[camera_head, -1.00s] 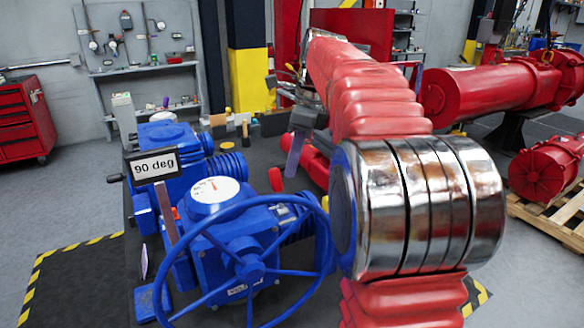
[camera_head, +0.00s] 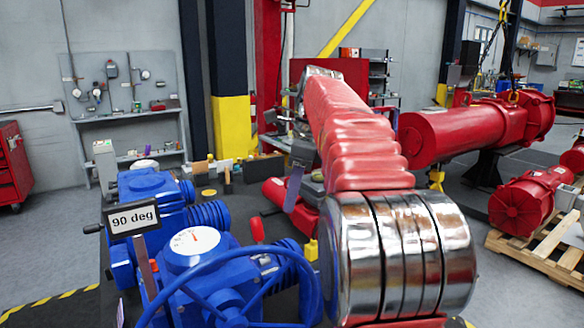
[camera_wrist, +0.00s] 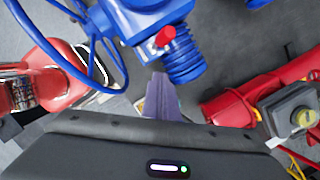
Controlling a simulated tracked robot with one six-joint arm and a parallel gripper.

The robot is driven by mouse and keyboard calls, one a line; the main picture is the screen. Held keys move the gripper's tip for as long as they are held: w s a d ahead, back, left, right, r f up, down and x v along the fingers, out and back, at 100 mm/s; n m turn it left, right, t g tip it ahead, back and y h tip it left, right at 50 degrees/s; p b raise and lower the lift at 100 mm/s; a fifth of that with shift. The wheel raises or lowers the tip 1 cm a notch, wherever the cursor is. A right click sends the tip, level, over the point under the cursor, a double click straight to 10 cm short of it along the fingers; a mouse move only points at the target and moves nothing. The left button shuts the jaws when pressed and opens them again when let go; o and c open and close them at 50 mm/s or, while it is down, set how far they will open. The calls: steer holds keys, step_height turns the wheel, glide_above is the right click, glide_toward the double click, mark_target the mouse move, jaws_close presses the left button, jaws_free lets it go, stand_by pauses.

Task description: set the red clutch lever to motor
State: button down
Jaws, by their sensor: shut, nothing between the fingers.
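The blue valve actuator (camera_head: 190,268) stands at the lower left, with a white round dial and a blue handwheel in front. The red clutch lever (camera_head: 257,229) sticks up from its right side as a small red piece; in the wrist view it shows as a red knob (camera_wrist: 165,36) on the blue body. My gripper (camera_head: 294,188) hangs to the right of and slightly above the lever in the head view, apart from it. In the wrist view its closed grey-purple fingers (camera_wrist: 161,92) lie below the lever in the picture. They hold nothing.
A "90 deg" sign (camera_head: 133,218) stands on the actuator. Another blue unit (camera_head: 150,186) is behind it. A red cylinder (camera_head: 450,135) and a red motor on a pallet are at the right. In the wrist view, red equipment (camera_wrist: 240,103) lies right of my fingers.

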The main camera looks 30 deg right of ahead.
step_height(320, 180, up, 7)
steer(key=w+d, duration=0.1)
steer(key=shift+w+d, duration=0.25)
steer(key=shift+w, duration=0.05)
stand_by(0.4)
stand_by(0.4)
steer(key=shift+s, duration=0.15)
